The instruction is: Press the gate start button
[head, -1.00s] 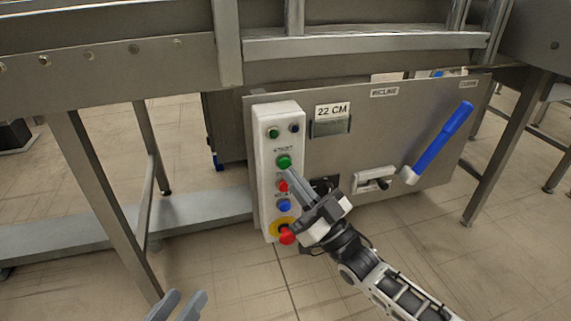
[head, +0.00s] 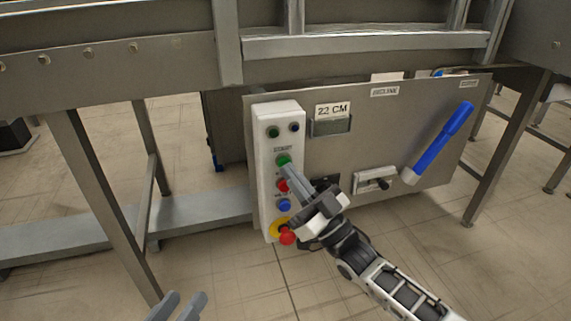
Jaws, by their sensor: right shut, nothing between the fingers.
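The white control box (head: 262,190) is mounted on the left of the grey metal panel. The green start button (head: 283,159) sits under a small label, in the upper middle of the box. My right gripper (head: 286,168) is shut and empty, and its fingertips are at the lower edge of the green button. They look close to or touching it; I cannot tell which. A red button (head: 282,186) and a blue button (head: 284,205) are below it, beside the fingers. My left gripper (head: 177,305) shows only its two fingertips at the bottom edge, spread apart.
A red emergency knob (head: 287,238) on a yellow ring is low on the box, close to my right wrist. The panel (head: 400,130) carries a 22 CM display (head: 331,127), a slider (head: 374,180) and a blue lever (head: 440,140). A steel leg (head: 105,205) stands left.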

